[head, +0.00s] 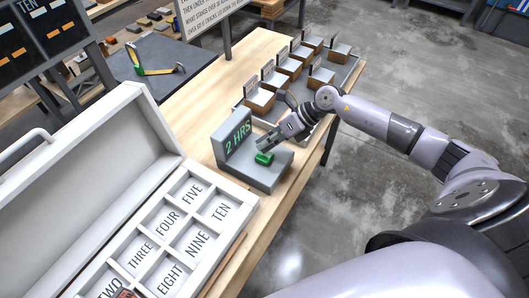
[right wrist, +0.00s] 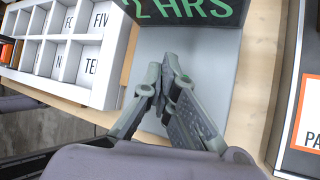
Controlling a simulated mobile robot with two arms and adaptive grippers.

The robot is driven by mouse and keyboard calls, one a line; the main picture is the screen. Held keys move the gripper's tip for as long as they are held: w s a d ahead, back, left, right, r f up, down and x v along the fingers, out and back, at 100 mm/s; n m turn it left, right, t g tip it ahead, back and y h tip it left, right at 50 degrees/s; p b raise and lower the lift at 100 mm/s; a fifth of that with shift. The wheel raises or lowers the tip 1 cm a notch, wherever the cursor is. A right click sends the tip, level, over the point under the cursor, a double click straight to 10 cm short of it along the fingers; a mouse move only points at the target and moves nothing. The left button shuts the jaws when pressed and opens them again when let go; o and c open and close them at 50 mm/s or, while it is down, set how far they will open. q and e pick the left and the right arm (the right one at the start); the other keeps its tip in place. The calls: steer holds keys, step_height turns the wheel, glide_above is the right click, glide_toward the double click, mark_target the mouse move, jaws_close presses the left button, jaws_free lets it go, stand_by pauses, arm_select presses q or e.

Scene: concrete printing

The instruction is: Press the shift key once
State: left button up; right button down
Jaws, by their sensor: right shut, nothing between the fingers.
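A grey device (head: 262,181) stands on the wooden table, with a raised screen (head: 237,139) reading "2 HRS" in green. A green key (head: 264,158) sits on its flat top in front of the screen. My right gripper (head: 263,148) is shut and empty, with its fingertips close to the key at the screen side. I cannot tell whether they touch it. My left gripper is not in view.
A white case (head: 70,180) with numbered compartments lies left of the device. A tray (head: 340,75) with several labelled blocks stands at the back right. A grey mat (head: 150,85) holds a yellow-green tool (head: 155,71). The concrete floor (head: 370,200) is open to the right.

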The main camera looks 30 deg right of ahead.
steer(key=shift+r, duration=0.1)
steer(key=shift+r+p, duration=1.65)
steer(key=shift+r, duration=0.8)
